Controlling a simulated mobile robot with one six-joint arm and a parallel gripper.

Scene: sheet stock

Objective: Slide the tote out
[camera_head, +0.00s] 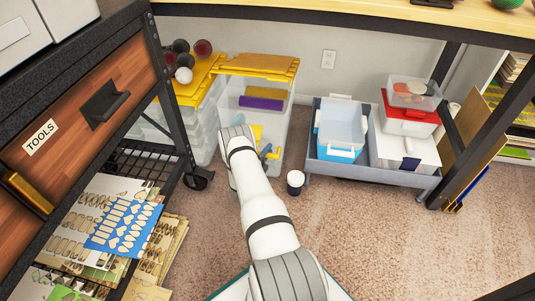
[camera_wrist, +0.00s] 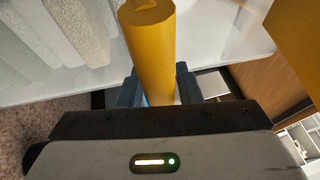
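The tote (camera_head: 232,110) is a clear plastic bin with a yellow lid (camera_head: 258,66), standing on the carpet under the bench. Yellow and purple items show through its front wall. My gripper (camera_head: 266,152) is at the tote's lower front, partly hidden behind my white arm. In the wrist view, a thick yellow bar (camera_wrist: 152,60), seemingly the tote's handle, runs between my two blue-grey fingers (camera_wrist: 160,94). The fingers sit close against both sides of the bar, with no clear gap. The exact contact faces are hidden behind the bar.
Stacked clear bins with yellow lids (camera_head: 190,90) stand close to the tote's left. A rolling cart (camera_head: 165,165) is at the left. Carpet in front is open.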

